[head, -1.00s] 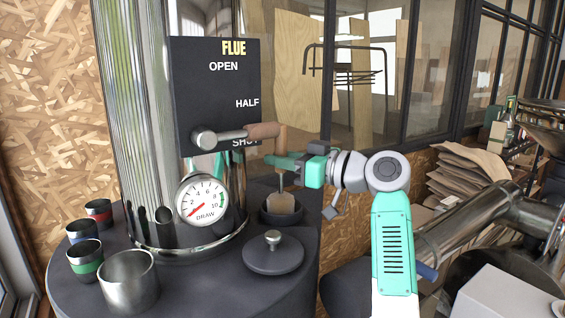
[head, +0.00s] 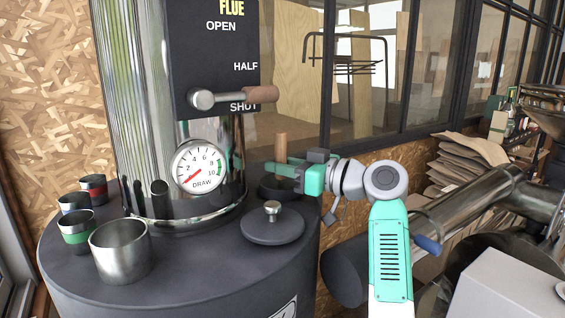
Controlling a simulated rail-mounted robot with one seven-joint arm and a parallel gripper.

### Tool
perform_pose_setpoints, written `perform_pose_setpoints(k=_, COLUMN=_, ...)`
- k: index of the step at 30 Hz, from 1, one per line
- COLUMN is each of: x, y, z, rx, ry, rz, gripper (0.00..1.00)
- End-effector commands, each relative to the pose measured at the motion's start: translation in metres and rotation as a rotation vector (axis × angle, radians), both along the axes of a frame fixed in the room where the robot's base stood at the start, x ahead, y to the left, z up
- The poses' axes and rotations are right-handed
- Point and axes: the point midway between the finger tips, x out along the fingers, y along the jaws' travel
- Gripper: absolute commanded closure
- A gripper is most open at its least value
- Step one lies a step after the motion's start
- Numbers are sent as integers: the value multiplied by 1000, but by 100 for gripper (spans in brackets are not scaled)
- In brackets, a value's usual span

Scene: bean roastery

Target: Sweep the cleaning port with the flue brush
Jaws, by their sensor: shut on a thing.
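My gripper (head: 282,168) is at the right side of the dark drum top, shut on the flue brush (head: 281,145). The brush's wooden handle stands upright above the jaws. The cleaning port (head: 268,194) is a dark round collar directly below my gripper. The brush's tan head is not visible; it appears to be down inside the port, with the collar partly hidden by the gripper. A dark round lid (head: 270,230) with a metal knob lies flat on the drum top in front of the port, apart from it.
A shiny flue pipe (head: 130,100) carries a draw gauge (head: 199,167) and a black FLUE panel (head: 215,50). Its wooden-gripped lever (head: 260,93) projects right, close left of the brush. A metal cup (head: 121,252) and several banded cups (head: 77,229) stand at left.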

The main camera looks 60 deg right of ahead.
Motion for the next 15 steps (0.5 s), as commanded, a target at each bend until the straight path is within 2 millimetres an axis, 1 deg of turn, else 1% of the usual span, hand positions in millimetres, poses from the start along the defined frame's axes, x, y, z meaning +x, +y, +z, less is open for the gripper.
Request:
perform_pose_setpoints(k=5, x=0, y=0, z=3, rx=-1, ry=-1, rz=0, gripper=100)
perform_pose_setpoints(k=7, x=0, y=0, z=7, rx=-1, ry=-2, rz=0, gripper=100)
perform_pose_setpoints(k=15, x=0, y=1, z=37, rx=-1, ry=-2, rz=0, gripper=100)
